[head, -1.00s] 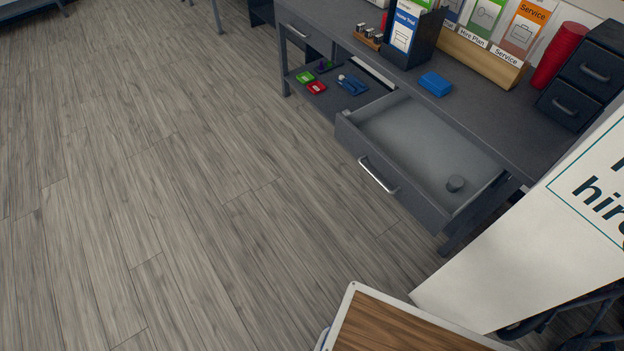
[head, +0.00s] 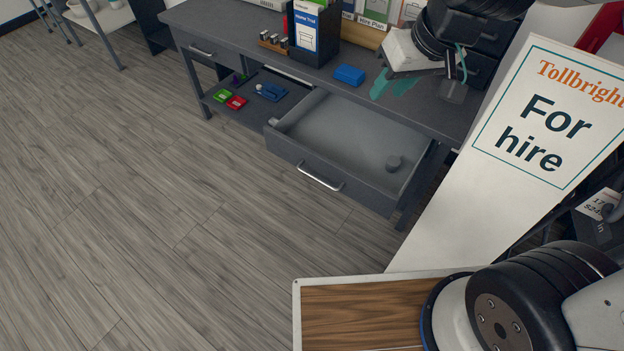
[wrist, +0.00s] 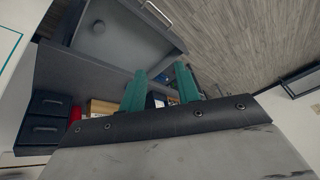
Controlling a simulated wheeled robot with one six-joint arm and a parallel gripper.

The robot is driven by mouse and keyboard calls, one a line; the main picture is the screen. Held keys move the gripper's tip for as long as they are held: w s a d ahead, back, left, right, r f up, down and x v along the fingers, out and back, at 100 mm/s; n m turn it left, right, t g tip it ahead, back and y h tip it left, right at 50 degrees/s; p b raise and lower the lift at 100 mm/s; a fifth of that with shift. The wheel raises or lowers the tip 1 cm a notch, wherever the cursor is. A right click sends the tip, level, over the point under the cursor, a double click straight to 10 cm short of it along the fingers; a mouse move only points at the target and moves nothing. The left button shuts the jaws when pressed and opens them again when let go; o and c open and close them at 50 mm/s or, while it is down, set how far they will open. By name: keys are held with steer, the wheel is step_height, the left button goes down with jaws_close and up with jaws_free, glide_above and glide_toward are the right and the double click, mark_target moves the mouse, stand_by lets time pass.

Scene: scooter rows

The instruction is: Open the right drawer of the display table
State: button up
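The display table (head: 410,108) is dark grey and stands at the upper middle of the head view. Its right drawer (head: 285,151) is pulled well out, with a bar handle (head: 320,178) on its front. A small round grey object (head: 393,163) lies inside at the right. In the wrist view the open drawer (wrist: 105,32) shows at the upper left, with its handle (wrist: 157,14). My gripper (head: 391,84) is above the table's right part, behind the drawer and apart from its handle. Its teal fingers (wrist: 161,86) are spread with nothing between them.
A tall "For hire" sign (head: 450,205) stands right of the table. A blue box (head: 349,74) and a leaflet holder (head: 313,38) are on the tabletop. The left drawer (head: 203,50) is shut. A wood-topped board (head: 365,312) is in front. The floor (head: 130,200) at left is clear.

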steer(key=w+a+f+n+t+h, duration=0.1)
steer(key=w+a+f+n+t, duration=0.1)
steer(key=w+a+f, duration=0.65)
steer(key=w+a+f+n+t, duration=0.15)
steer(key=w+a+f, duration=0.35)
steer(key=a+f, duration=0.65)
steer(key=s+d+f+n+t+h, duration=0.3)
steer(key=s+f+t, duration=0.15)
steer(key=f, duration=0.55)
steer(key=s+d+f+n+t+h, duration=0.25)
steer(key=s+f+n, duration=0.2)
steer(key=f, duration=0.65)
steer(key=w+d+f+t, duration=0.1)
steer(key=w+d, duration=0.1)
steer(key=w, duration=0.4)
steer(key=shift+w+f, duration=0.15)
steer(key=shift+m, duration=0.3)
jaws_close()
